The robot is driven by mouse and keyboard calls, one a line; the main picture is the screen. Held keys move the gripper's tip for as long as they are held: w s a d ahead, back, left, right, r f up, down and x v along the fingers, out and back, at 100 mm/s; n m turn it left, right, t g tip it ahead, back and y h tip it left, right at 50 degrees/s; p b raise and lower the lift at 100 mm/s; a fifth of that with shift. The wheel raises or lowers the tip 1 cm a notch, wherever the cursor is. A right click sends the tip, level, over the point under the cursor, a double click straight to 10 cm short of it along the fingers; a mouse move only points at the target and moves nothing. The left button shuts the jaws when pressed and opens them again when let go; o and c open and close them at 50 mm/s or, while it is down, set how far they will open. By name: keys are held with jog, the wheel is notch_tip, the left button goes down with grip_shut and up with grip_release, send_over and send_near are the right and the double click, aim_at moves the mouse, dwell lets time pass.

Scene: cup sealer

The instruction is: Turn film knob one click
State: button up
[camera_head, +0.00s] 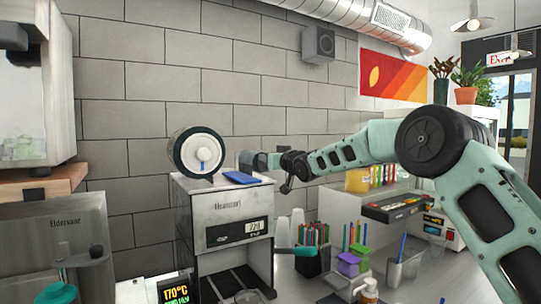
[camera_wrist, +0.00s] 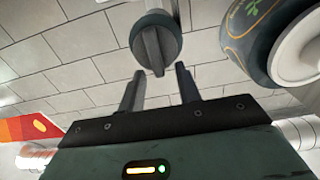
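The film knob (camera_wrist: 156,38) is a dark grey round knob with a raised straight grip bar, at the top middle of the wrist view. In the head view a grey shape that looks like the knob (camera_head: 247,160) stands above the sealer's top, right of the film roll (camera_head: 200,152). The sealer (camera_head: 225,215) is a silver box with a small display. My gripper (camera_wrist: 160,71) is open, its two fingers apart and pointing at the knob. The bar's lower end lies between the fingertips in the picture; I cannot tell whether they touch it. My gripper in the head view (camera_head: 266,160) is small and partly unclear.
The printed film roll (camera_wrist: 262,38) with its white core is close on the right in the wrist view. A blue item (camera_head: 241,178) lies on the sealer top. A brick wall is behind.

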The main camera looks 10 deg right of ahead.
grip_shut()
jog(key=shift+d, duration=0.1)
jog(key=shift+w+d+f+m+b, duration=0.1)
jog(key=shift+d+f+m+b, duration=0.4)
jog(key=shift+m+b, duration=2.5)
jog(key=shift+w+d+f+m+b, duration=0.15)
jog(key=shift+f+m+b, duration=0.7)
jog(key=shift+m, duration=4.1)
jog(key=shift+w+d+f+m+b, duration=0.1)
jog(key=shift+d+f+m+b, duration=0.35)
jog(key=shift+m+b, duration=2.6)
jog(key=shift+a+f+m+p, duration=0.1)
jog(key=shift+a+m+p, duration=0.05)
jog(key=shift+m+p, duration=0.8)
